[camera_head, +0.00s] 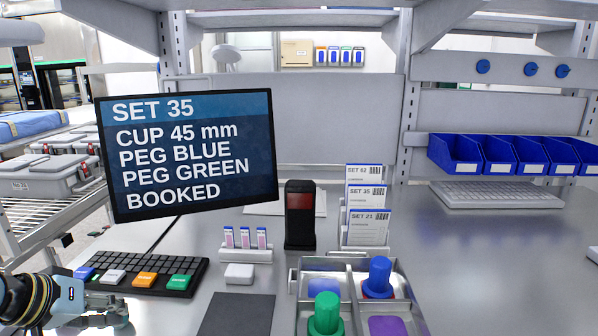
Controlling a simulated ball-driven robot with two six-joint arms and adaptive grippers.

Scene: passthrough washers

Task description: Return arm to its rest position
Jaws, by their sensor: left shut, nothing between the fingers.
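My left gripper (118,308) is at the bottom left, just in front of the keypad (140,275). Its fingers are shut with nothing between them. Its arm comes in from the left edge, and part of it is cut off by the picture. I cannot tell whether the fingers touch the bench. My right gripper is not in view.
A metal tray (298,312) holds a green peg (326,316) and a blue peg (378,278). A monitor (190,152) reads SET 35 and BOOKED. A black scanner (300,215), card rack (366,215) and dark mat (237,315) are nearby.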

